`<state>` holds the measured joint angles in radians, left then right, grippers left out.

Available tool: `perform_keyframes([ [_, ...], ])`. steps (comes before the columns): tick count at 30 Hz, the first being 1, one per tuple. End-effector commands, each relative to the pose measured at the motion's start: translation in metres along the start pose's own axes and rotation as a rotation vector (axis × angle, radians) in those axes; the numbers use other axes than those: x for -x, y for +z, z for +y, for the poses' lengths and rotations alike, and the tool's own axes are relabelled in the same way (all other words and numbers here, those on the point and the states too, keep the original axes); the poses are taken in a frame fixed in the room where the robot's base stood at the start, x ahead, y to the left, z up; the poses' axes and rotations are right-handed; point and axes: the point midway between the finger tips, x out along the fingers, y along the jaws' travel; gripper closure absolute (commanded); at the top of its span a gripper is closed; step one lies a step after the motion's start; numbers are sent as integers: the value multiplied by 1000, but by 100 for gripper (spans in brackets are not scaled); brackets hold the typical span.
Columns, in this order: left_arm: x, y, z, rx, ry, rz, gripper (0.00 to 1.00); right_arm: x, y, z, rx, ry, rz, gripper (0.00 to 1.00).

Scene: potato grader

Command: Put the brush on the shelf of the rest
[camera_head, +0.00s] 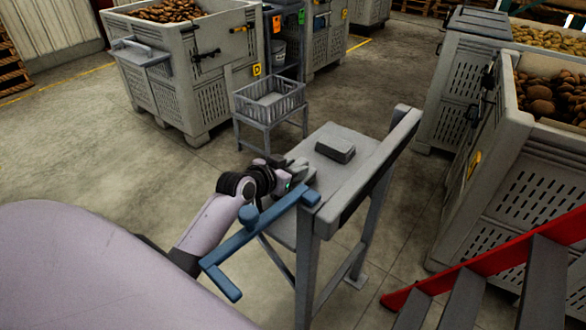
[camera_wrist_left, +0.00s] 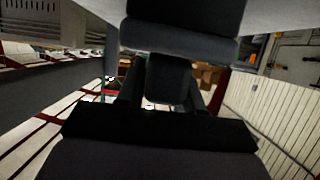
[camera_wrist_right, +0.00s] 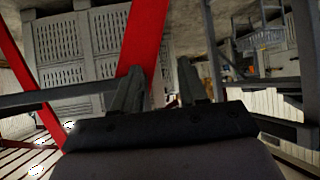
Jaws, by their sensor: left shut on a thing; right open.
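The rest is a grey stand with a flat shelf (camera_head: 318,168) and a sloping beam along its right side. A dark grey block, which looks like the head of the brush (camera_head: 335,150), lies on the shelf. My left gripper (camera_head: 292,172) is at the shelf's left edge, shut on a dark part that looks like the brush's handle. In the left wrist view the dark brush (camera_wrist_left: 180,38) runs from between the fingers toward a pale surface at the top. The fingers partly hide the grip. My right gripper (camera_wrist_right: 158,85) is open and empty in the right wrist view, and outside the head view.
A grey basket stand (camera_head: 268,122) is behind. Potato crates (camera_head: 180,95) stand at left and right. Red-edged steps (camera_head: 490,262) are at lower right.

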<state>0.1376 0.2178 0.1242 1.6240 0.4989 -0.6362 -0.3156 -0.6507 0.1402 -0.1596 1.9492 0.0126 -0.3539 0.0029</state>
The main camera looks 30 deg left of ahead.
Motion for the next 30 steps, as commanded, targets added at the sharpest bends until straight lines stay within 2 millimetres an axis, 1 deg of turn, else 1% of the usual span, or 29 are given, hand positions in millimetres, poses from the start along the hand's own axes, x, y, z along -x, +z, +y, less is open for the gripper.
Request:
perform_keyframes([
  [2, -1, 2, 0, 0, 0, 1, 100, -1, 1, 0, -1, 0, 1, 57],
  [3, -1, 2, 0, 0, 0, -1, 51, -1, 1, 0, -1, 0, 1, 57],
  [4, -1, 2, 0, 0, 0, -1, 41, -1, 0, 0, -1, 0, 1, 57],
  [5, -1, 2, 0, 0, 0, -1, 39, -1, 0, 0, -1, 0, 1, 57],
  [13, 0, 1, 0, 0, 0, -1, 39, -1, 0, 0, -1, 1, 1, 57],
  [15, 1, -2, 0, 0, 0, 1, 39, 1, -2, 0, -1, 1, 1, 57],
  [17, 4, 0, 0, 0, 0, -1, 39, 0, -1, 0, -1, 1, 1, 57],
  [20, 14, 0, 0, -1, -1, -1, 39, 1, -2, 0, -1, 1, 2, 57],
  [23, 28, 0, 0, -2, 0, -1, 39, 2, -3, 0, -1, 1, 2, 57],
  [30, 69, 0, 0, -3, 0, -2, 39, 2, -5, 0, -1, 1, 2, 57],
])
